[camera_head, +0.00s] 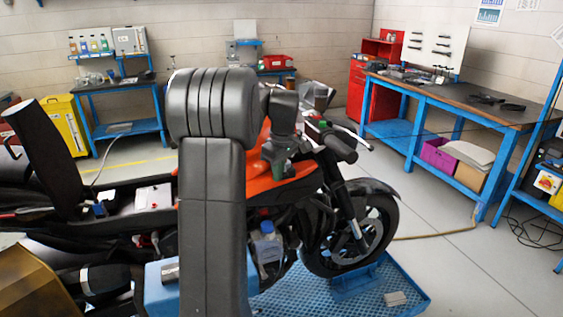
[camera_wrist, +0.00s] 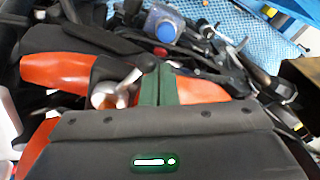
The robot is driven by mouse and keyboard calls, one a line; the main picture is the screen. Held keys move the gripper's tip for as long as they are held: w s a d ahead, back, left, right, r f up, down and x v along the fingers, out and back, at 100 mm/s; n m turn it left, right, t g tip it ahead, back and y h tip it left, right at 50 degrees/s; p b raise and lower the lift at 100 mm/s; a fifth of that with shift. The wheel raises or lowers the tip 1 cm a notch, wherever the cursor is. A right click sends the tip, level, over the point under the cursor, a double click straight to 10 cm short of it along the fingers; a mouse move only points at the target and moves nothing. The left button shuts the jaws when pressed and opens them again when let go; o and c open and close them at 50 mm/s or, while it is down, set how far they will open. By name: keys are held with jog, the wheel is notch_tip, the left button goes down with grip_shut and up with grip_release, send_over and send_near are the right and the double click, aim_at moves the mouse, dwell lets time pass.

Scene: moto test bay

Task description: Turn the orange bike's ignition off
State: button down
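The orange bike (camera_head: 300,182) stands with its front wheel to the right, and its orange tank (camera_wrist: 205,88) also shows in the wrist view. My gripper (camera_head: 278,175) points down over the tank, behind the handlebar. Its green fingers (camera_wrist: 159,84) lie side by side with no clear gap, so it looks shut, with nothing visible between them. No key or ignition switch can be made out; my arm hides part of the bike.
The handlebar grip (camera_head: 338,147) is close to the right of my gripper. A bottle with a blue cap (camera_head: 267,228) is low on the bike's near side. A blue mat (camera_head: 385,272) lies underneath. A workbench (camera_head: 450,98) stands at the right.

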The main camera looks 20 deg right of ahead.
jog(key=shift+s+d, duration=0.1)
jog(key=shift+s+d+f, duration=0.1)
jog(key=shift+s+d, duration=0.2)
jog(key=shift+d, duration=0.1)
jog(key=shift+d+p, duration=0.15)
jog(key=shift+p, duration=0.15)
jog(key=shift+s+d, duration=0.2)
jog(key=shift+d, duration=0.1)
dwell(0.5)
jog(key=shift+p, duration=0.35)
